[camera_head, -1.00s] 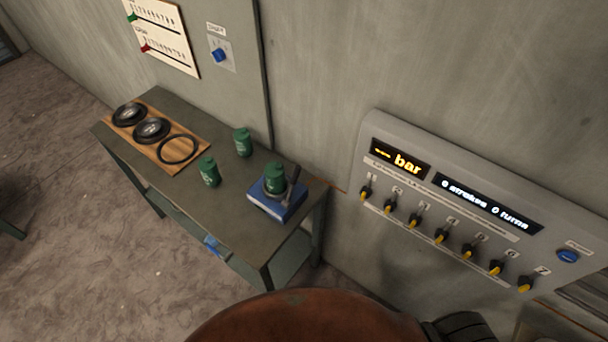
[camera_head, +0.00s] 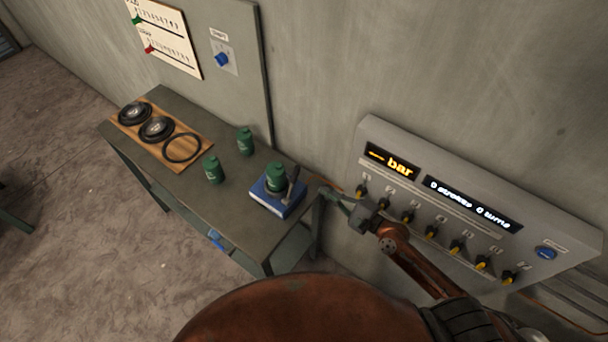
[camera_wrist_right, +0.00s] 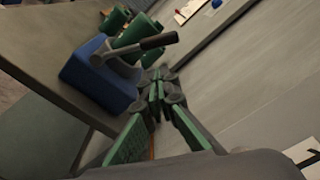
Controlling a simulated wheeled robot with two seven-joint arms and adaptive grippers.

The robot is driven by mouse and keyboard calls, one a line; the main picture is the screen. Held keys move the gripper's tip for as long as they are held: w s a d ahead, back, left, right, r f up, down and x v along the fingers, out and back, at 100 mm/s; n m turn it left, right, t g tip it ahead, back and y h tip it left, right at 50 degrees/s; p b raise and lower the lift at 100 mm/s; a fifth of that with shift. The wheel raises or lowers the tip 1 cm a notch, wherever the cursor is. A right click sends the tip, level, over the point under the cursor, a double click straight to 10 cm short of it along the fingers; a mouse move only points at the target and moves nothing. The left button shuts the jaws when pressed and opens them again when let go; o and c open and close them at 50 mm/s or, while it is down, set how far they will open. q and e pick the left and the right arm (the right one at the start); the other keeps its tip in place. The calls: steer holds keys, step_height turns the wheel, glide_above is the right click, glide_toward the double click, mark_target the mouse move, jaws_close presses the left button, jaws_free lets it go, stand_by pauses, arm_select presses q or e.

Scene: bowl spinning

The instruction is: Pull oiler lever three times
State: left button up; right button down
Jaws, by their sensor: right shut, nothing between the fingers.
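The oiler has a blue base (camera_head: 278,202) with a green canister (camera_head: 275,175) on it, at the right end of the table. Its grey lever (camera_head: 292,182) stands up beside the canister. My right gripper (camera_head: 326,191) is just right of the oiler, apart from the lever. Its green-padded fingers (camera_wrist_right: 158,88) are shut and empty, below and right of the lever in the right wrist view. My left gripper is not in view.
The grey-green table (camera_head: 225,222) also holds two green canisters (camera_head: 213,170) (camera_head: 245,141) and a wooden board (camera_head: 192,137) with round black parts. A wall panel (camera_head: 480,188) with yellow-tipped switches and a display reading 0 strokes is behind my right arm.

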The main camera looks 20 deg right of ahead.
mark_target(292, 185)
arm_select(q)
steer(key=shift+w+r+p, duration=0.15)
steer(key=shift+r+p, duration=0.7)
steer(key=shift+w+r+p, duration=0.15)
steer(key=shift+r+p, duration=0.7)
arm_select(e)
steer(key=x, duration=1)
steer(key=shift+r, duration=0.15)
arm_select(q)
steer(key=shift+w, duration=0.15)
arm_select(e)
steer(key=shift+a+r, duration=0.1)
steer(key=shift+a, duration=0.05)
